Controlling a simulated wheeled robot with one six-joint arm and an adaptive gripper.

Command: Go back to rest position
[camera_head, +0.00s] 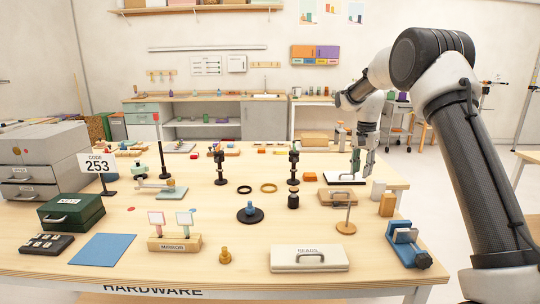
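My arm comes in from the right side, bends at a dark elbow and reaches over the far right part of the wooden table (215,186). My gripper (363,170) points down there, close above or beside a white, dark-edged flat tray (338,179). The fingers are small and seen nearly edge-on, so their opening is unclear. I see no object clearly held between them.
Near my gripper stand a wooden block (388,205), a hook stand (346,226) and a blue vise (408,243). A "GEARS" box (309,265) lies in front. Grey drawers (42,160) and a green case (71,211) stand left.

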